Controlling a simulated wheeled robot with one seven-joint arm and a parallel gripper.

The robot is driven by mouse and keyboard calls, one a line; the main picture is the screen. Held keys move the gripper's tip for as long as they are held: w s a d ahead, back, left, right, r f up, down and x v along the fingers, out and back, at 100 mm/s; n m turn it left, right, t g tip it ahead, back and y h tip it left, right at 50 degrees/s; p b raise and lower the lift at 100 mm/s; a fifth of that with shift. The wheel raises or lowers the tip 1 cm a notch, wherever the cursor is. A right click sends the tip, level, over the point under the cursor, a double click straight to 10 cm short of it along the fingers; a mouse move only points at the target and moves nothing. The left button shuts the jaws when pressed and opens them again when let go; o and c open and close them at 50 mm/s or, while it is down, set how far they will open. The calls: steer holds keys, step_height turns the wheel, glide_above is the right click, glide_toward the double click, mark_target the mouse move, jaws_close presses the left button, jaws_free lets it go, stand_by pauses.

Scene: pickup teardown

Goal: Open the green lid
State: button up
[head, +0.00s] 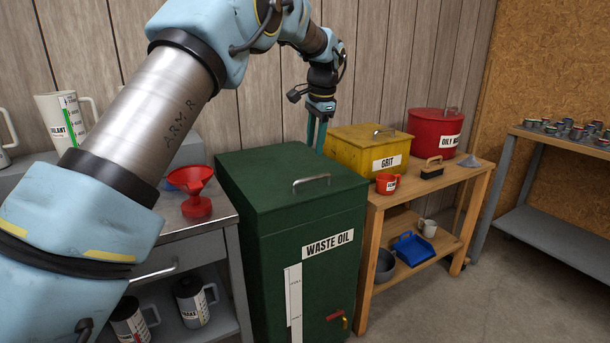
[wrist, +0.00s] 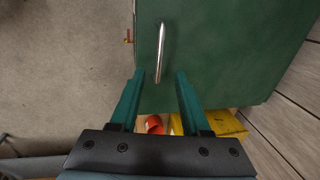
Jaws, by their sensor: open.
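The green lid (head: 265,198) lies closed on top of the green box labelled WASTE OIL (head: 285,285). A metal bar handle (head: 311,182) stands on the lid near its front edge. In the wrist view, the lid (wrist: 220,50) is below my gripper, and the handle (wrist: 160,53) runs lengthwise ahead of the jaws. My gripper (head: 317,135) is above and behind the lid, over its back right side. It is open and empty, with its teal fingers (wrist: 156,82) apart. The near end of the handle shows between the fingertips' lines. The height gap cannot be told exactly.
A red funnel (head: 193,188) stands on the metal cart to the left.

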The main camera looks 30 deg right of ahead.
mark_target(310, 178)
steer(key=f, duration=0.3)
steer(key=w+f+p, duration=0.1)
steer(key=f, duration=0.2)
steer(key=w+f, duration=0.1)
steer(key=f, duration=0.3)
steer(key=shift+a+p, duration=0.1)
steer(key=shift+p, duration=0.2)
jaws_close()
stand_by(1.0)
